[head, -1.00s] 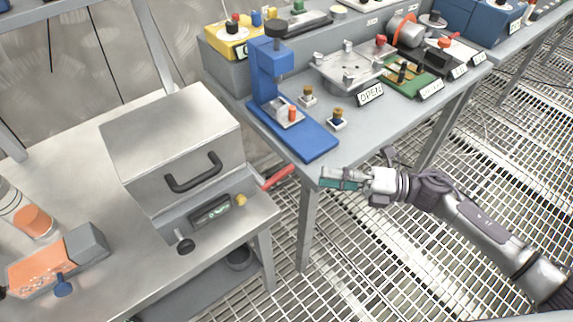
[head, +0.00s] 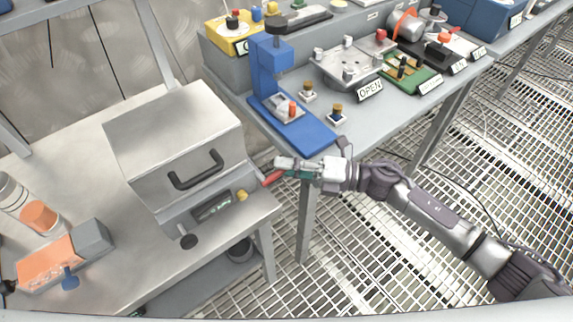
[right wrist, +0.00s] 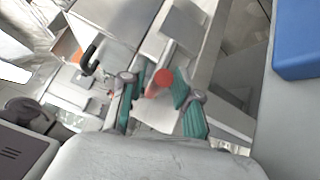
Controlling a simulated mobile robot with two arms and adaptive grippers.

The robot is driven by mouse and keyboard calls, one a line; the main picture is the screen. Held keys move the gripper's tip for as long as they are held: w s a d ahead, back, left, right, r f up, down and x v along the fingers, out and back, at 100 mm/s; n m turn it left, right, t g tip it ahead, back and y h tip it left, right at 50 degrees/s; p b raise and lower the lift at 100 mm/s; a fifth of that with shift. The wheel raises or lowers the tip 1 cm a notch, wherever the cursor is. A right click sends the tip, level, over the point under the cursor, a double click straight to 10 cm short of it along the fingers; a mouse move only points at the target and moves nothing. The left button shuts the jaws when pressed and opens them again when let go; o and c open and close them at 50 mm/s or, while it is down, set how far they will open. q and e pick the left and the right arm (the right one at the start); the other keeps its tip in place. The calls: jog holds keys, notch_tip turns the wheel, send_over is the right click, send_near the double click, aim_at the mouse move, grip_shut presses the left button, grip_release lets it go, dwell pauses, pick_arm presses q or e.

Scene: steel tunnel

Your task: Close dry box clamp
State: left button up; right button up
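The dry box (head: 170,125) is a grey metal box with a dark handle on the left bench, with a panel and a yellow knob at its front. The clamp's red lever (head: 270,180) sticks out from the box's right side. My right gripper (head: 284,169) is at the lever's outer end in the head view and partly covers it. In the right wrist view its teal fingers (right wrist: 158,100) are apart, and the lever's round red end (right wrist: 162,78) shows between them. I cannot tell whether they touch it. My left gripper is not in view.
A blue press (head: 290,110) and a plate fixture with an OPEN label (head: 345,65) stand on the second bench just behind my right gripper. An orange and grey device (head: 62,258) lies at the left. The grated floor (head: 370,265) is free.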

grip_shut()
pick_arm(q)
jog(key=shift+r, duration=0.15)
